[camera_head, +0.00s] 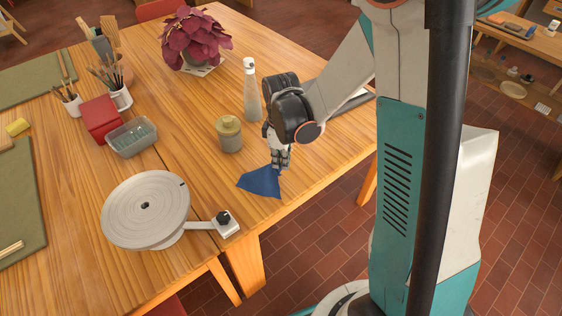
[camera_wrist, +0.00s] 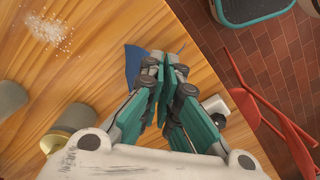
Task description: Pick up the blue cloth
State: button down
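The blue cloth (camera_head: 259,183) is on the wooden table near its front edge, with a folded, pointed shape. My gripper (camera_head: 281,167) is low over the table, pointing down at the cloth's upper right part. In the wrist view my gripper (camera_wrist: 170,73) has its two teal-padded fingers almost together. The blue cloth (camera_wrist: 133,62) shows just left of the fingertips and runs in behind them. The fingers look shut on the cloth's edge. The pinched part itself is hidden by the fingers.
A lidded jar (camera_head: 229,135) and a clear bottle (camera_head: 251,92) stand close behind and left of my gripper. A pottery wheel (camera_head: 146,208) is to the left, with an arm and black knob (camera_head: 224,218) near the cloth. Bare table lies right of the cloth.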

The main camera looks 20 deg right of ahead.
notch_tip(320, 180, up, 16)
jog(key=p, duration=1)
